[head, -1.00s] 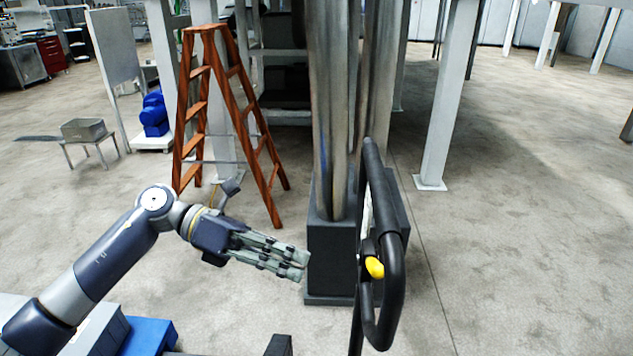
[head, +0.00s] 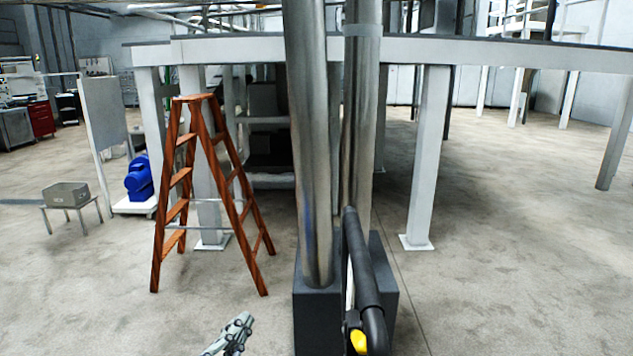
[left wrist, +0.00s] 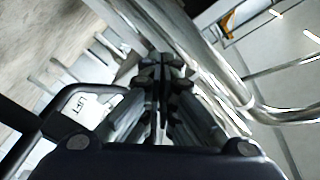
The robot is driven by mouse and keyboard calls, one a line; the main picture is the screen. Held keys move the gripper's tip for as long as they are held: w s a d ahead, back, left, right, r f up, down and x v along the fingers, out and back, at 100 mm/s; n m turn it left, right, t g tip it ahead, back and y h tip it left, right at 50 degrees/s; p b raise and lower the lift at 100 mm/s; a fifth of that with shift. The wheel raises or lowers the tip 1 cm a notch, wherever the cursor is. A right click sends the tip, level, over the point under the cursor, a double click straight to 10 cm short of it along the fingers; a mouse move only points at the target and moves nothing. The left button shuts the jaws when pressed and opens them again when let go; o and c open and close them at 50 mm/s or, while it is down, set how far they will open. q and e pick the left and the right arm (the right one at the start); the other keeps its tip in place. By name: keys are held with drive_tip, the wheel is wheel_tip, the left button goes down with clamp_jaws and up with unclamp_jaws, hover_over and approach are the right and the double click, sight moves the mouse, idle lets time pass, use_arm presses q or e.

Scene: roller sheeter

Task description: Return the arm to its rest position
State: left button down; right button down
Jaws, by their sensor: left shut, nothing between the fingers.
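My left gripper (head: 232,336) shows only at the bottom edge of the head view, its fingers pointing up and right. It also shows in the left wrist view (left wrist: 162,75), where the fingers are together with nothing between them. The rest of my left arm is below the head view. My right gripper is not in either view.
A black handle bar (head: 366,285) with a yellow button (head: 358,341) stands right of my left gripper. Behind it are metal columns (head: 312,150) on a dark base (head: 316,315). A wooden ladder (head: 187,170) stands at left. Open floor (head: 510,260) lies at right.

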use_arm(q)
drive_tip(key=s+a+f+n+g+y, duration=0.2)
drive_tip(key=s+a+f+n+g, duration=0.15)
drive_tip(key=s+f, duration=0.4)
drive_tip(key=s+a+f+n+g+y, duration=0.2)
drive_tip(key=s+f+n+g, duration=0.3)
drive_tip(key=f, duration=0.4)
drive_tip(key=s+f+n+g, duration=0.1)
drive_tip(key=s+f+g, duration=0.2)
drive_tip(key=s, duration=0.6)
drive_tip(key=s+f+n+g, duration=0.1)
drive_tip(key=s+f+g, duration=0.25)
drive_tip(key=s, duration=0.45)
wheel_tip(320, 180, down, 27)
drive_tip(key=s+g, duration=0.1)
drive_tip(key=s, duration=0.1)
drive_tip(key=s+a+f, duration=0.1)
drive_tip(key=s+f, duration=0.6)
drive_tip(key=s, duration=0.1)
drive_tip(key=s+a+f+m+g, duration=0.1)
drive_tip(key=s+a+f, duration=0.1)
drive_tip(key=s+f, duration=0.6)
drive_tip(key=shift+s+a+f, duration=0.15)
drive_tip(key=shift+a+f, duration=0.1)
drive_tip(key=shift+f, duration=0.05)
drive_tip(key=shift+s, duration=0.1)
